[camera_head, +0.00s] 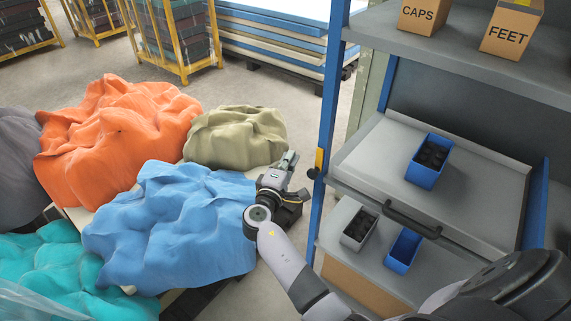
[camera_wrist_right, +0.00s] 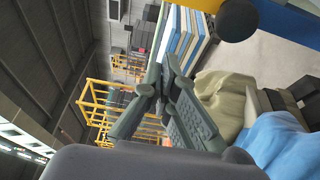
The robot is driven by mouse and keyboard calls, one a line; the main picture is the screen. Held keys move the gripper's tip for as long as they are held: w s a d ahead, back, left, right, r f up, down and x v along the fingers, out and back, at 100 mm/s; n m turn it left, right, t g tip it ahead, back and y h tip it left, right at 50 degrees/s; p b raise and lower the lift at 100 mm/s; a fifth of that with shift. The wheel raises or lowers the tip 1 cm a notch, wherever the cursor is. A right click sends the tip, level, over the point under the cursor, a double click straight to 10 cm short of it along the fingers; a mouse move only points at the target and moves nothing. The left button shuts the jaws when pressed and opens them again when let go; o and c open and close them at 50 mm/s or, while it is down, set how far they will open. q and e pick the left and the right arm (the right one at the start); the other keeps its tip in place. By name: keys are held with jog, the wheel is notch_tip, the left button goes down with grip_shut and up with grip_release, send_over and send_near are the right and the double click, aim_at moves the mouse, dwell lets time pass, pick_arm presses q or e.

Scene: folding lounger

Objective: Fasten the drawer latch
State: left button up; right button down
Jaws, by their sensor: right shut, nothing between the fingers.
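The drawer (camera_head: 375,160) is a grey tray in the blue-framed rack, with a dark bar handle (camera_head: 411,221) on its front. I cannot tell whether it is fully in. A small yellow and black piece, which looks like the latch (camera_head: 319,160), sits on the blue post at the drawer's left front corner. Its exact position is unclear. My right gripper (camera_head: 291,159) is left of the post, apart from it, pointing away from me. Its fingers (camera_wrist_right: 166,78) are shut and empty in the wrist view. My left gripper is not in view.
A blue bin (camera_head: 428,160) with black parts stands in the drawer. A grey bin (camera_head: 360,228) and another blue bin (camera_head: 403,250) are below. Boxes marked CAPS (camera_head: 424,14) and FEET (camera_head: 511,32) stand above. Blue fabric (camera_head: 175,225) lies left of my gripper.

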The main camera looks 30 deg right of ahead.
aim_at(316, 164)
jog(key=d+p, duration=0.1)
jog(key=d, duration=0.1)
jog(key=s+d+p, duration=0.1)
jog(key=d+p, duration=0.1)
jog(key=shift+s+d, duration=0.15)
jog(key=shift+s, duration=0.05)
jog(key=shift+w, duration=0.1)
